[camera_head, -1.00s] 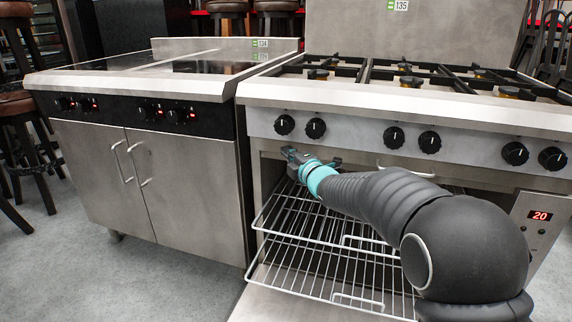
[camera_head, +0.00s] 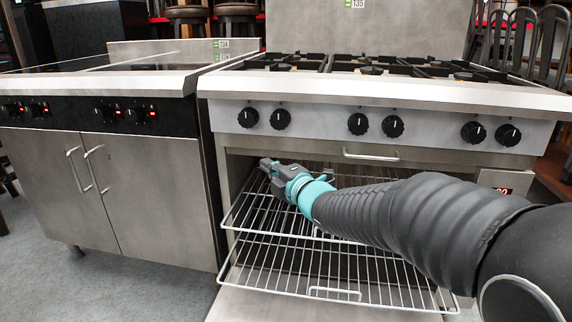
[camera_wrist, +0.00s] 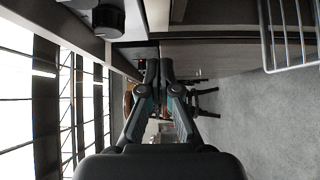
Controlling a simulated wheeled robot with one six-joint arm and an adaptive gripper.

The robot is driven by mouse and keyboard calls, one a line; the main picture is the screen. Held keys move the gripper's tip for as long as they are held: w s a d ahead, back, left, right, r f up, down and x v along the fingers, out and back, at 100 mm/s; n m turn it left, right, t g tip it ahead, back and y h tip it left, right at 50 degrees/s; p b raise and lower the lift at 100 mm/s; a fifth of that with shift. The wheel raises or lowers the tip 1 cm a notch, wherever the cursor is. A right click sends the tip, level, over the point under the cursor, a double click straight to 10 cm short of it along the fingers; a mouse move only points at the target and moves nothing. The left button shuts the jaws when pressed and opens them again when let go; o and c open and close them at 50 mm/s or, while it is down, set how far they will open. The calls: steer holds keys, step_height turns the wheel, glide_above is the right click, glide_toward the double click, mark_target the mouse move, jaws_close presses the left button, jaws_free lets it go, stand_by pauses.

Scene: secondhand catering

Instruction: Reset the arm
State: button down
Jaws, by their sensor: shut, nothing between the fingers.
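My gripper (camera_head: 268,165) is at the front of the open oven of the steel range, above the left part of the upper wire rack (camera_head: 245,208). It points to the left, towards the neighbouring cabinet. My black arm comes in from the right, across the oven opening. In the wrist view my gripper (camera_wrist: 159,66) has its two fingers together with nothing between them.
The oven door (camera_head: 262,306) is down, with a second wire rack (camera_head: 290,262) low over it. Knobs (camera_head: 358,124) and a handle (camera_head: 371,156) are above the opening. A steel cabinet (camera_head: 150,185) stands close on the left. Grey floor (camera_head: 110,285) is free in front of it.

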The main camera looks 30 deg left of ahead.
steer(key=w+d+f+m+h, duration=0.2)
steer(key=d+f+m+h, duration=0.5)
steer(key=f+m, duration=0.3)
steer(key=s+d+f+m+h+p, duration=0.1)
steer(key=s+d+f+m+h, duration=0.15)
steer(key=d, duration=0.45)
steer(key=s+d+f+m+h, duration=0.1)
steer(key=d+m+h, duration=0.25)
steer(key=d, duration=0.45)
steer(key=s+d+r+m+g+h+p, duration=0.1)
steer(key=s+d+r+m, duration=0.2)
steer(key=d, duration=0.7)
steer(key=s+d+r+m+h+p, duration=0.1)
steer(key=s+d+r+m+p, duration=0.1)
steer(key=s+d+m, duration=0.4)
steer(key=s+d+r+m+g+h+p, duration=0.1)
steer(key=s+d+r+m, duration=0.3)
steer(key=s+d, duration=0.9)
steer(key=shift+d+m+g+p, duration=0.3)
steer(key=shift+d+m, duration=0.05)
steer(key=shift+m, duration=0.45)
